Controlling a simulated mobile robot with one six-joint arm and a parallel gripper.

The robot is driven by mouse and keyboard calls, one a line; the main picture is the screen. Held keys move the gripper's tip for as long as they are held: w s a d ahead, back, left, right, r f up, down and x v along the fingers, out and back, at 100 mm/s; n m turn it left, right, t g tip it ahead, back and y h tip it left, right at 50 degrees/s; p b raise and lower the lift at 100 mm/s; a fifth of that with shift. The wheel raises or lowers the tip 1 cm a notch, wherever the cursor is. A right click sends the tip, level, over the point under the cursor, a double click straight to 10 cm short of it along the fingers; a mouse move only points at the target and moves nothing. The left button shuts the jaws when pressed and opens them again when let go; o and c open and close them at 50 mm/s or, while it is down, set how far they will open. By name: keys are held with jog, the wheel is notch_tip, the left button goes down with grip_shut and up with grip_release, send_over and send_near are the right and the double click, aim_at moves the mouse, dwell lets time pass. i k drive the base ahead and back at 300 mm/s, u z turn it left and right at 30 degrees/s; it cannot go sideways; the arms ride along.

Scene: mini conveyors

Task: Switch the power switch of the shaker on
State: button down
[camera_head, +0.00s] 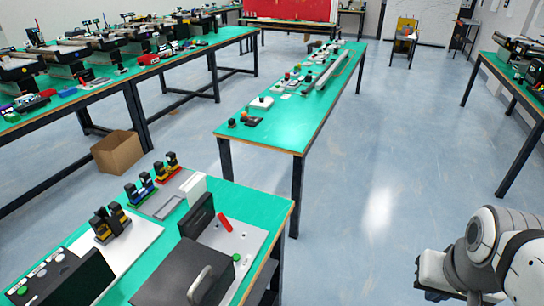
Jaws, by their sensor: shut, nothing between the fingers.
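I cannot tell for sure which device is the shaker. On the near green table, a dark grey machine with a curved handle (185,272) stands beside a light grey plate (262,240). The plate carries a red lever-like part (224,222) and a green button (236,257). A black control box (65,283) with green and white buttons is at the lower left. No power switch can be made out clearly. My gripper (424,276) is at the lower right, over the floor, shut and empty, well apart from the table. Its fingertips are small and hard to see.
Black-and-yellow parts in coloured holders (140,190) stand on the near table. A cardboard box (117,152) is on the floor to the left. A long green table (290,130) runs behind, and another (505,75) stands at right. Floor (380,190) between them is clear.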

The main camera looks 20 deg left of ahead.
aim_at(226, 222)
jog(key=u, duration=0.3)
jog(key=i, duration=1)
jog(key=u, duration=0.45)
jog(key=k, duration=0.9)
jog(key=u, duration=0.15)
jog(key=i, duration=0.9)
jog(key=z, duration=0.05)
